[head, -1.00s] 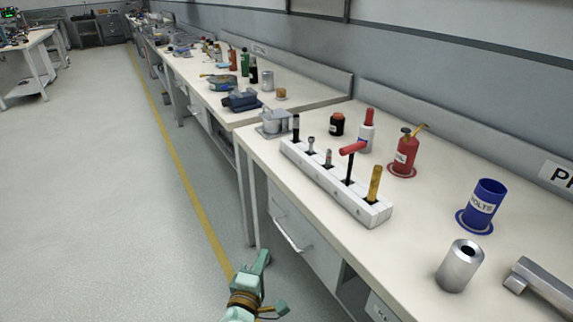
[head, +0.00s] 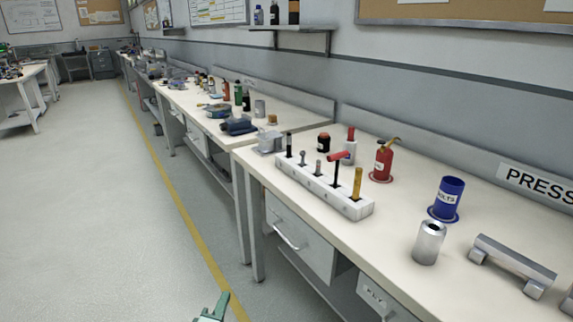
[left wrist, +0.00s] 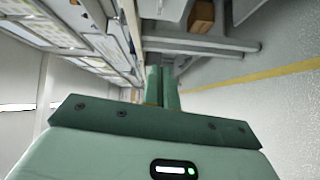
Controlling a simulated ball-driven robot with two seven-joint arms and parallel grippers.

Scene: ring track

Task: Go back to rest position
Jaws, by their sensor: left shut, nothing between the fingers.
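My left gripper (head: 214,309) shows at the bottom edge of the head view, low over the floor and left of the bench, apart from everything. In the left wrist view its green fingers (left wrist: 162,88) are together with nothing between them. My right gripper is in neither view.
The near bench (head: 395,231) carries a white tool rack (head: 325,189), a red can (head: 382,162), a blue bolts cup (head: 447,198), a silver cylinder (head: 429,243) and a grey bar (head: 513,264). A drawer (head: 299,240) is below. The floor (head: 95,220) at left is open.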

